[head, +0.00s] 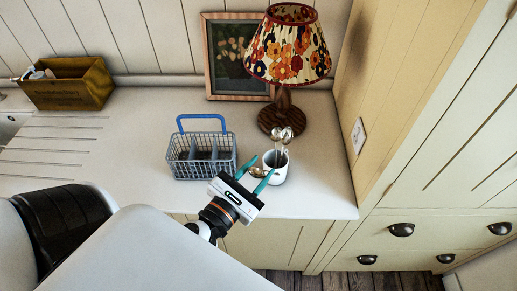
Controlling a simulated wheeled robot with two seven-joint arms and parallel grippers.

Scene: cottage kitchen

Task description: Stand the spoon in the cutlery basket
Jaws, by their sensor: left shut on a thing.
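A wire cutlery basket (201,172) with a blue handle stands on the white counter, its inside divided into compartments. A white mug (277,175) to its right holds spoons (287,136) with their bowls up. My left gripper (258,170), with teal fingers, is at the left side of the mug, right of the basket. It is shut on a spoon (257,173), whose bowl shows between the fingers; the rest of this spoon is hard to make out. My right gripper is not in view.
A lamp (284,108) with a flowered shade and a framed picture (233,60) stand behind the mug. A wooden box (70,88) is at the back left. A cabinet side bounds the counter at right. The counter left of the basket is clear.

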